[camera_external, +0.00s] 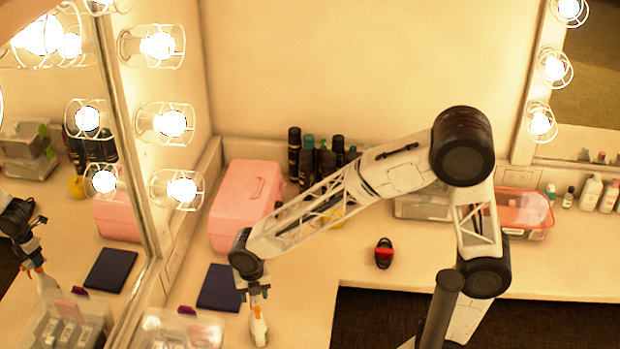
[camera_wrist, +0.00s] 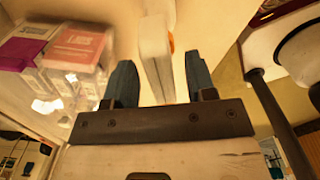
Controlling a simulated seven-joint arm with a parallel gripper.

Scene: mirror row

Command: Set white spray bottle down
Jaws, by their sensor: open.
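The white spray bottle (camera_external: 259,331), with an orange nozzle, is upright on the counter near the bottom of the external view. My gripper (camera_external: 259,291) is directly above it, pointing down, with its fingers around the bottle's top. In the wrist view the white bottle (camera_wrist: 154,45) lies between the two blue-grey fingers, with a bit of orange at its right. The fingers are open, with a visible gap on each side of the bottle.
A clear container (camera_external: 185,330) with small boxes is left of the bottle; boxes (camera_wrist: 72,48) also show in the wrist view. A dark blue flat item (camera_external: 220,287) and a pink case (camera_external: 245,200) lie behind. The mirror (camera_external: 60,200) is at left. Counter right of the bottle is clear.

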